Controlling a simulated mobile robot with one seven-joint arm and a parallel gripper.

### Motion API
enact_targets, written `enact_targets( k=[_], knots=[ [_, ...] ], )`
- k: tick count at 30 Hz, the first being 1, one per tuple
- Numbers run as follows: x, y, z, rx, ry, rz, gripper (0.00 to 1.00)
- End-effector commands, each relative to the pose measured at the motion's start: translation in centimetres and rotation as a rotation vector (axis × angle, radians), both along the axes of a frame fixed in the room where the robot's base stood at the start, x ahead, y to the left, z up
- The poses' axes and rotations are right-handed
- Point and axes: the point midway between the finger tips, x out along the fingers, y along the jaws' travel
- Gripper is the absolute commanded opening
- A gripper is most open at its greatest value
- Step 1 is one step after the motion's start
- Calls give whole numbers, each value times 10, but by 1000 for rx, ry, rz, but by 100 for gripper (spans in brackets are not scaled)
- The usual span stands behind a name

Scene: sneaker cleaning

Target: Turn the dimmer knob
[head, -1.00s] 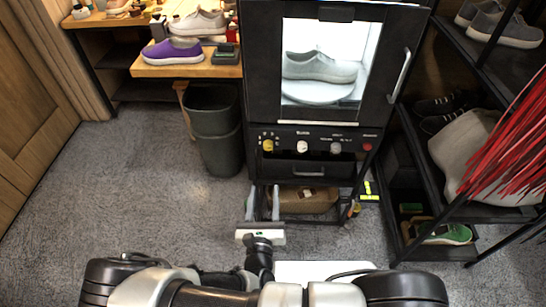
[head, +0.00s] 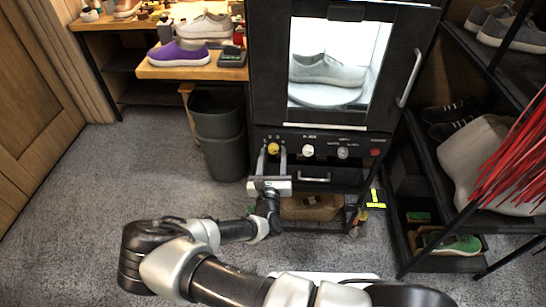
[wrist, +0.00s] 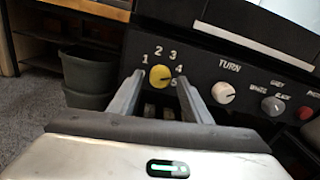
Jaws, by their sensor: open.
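A yellow knob (head: 273,148) with a number scale around it sits at the left of the black control panel; I take it to be the dimmer. It also shows in the wrist view (wrist: 160,76), its pointer mark near the middle. My gripper (head: 273,157) is open, with one finger on each side of the yellow knob in the picture. In the wrist view my gripper (wrist: 159,82) has its fingertips left and right of the knob, with small gaps. I cannot tell how far the tips reach along its depth.
A white knob (wrist: 223,92) labelled TURN, a grey knob (wrist: 273,105) and a red button (wrist: 305,112) are to the right on the panel. A lit cabinet window (head: 340,60) with a grey sneaker is above. A dark bin (head: 220,140) stands at left.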

Motion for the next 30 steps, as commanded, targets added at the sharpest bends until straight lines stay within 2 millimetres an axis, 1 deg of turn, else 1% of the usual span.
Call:
enact_targets(
  k=[4,11,18,25,30],
  knots=[
    [6,0,0,1,0,0,44],
    [6,0,0,0,0,0,44],
    [6,0,0,0,0,0,4],
    [6,0,1,-16,0,-1,3],
    [6,-1,3,-78,4,-1,3]
  ],
)
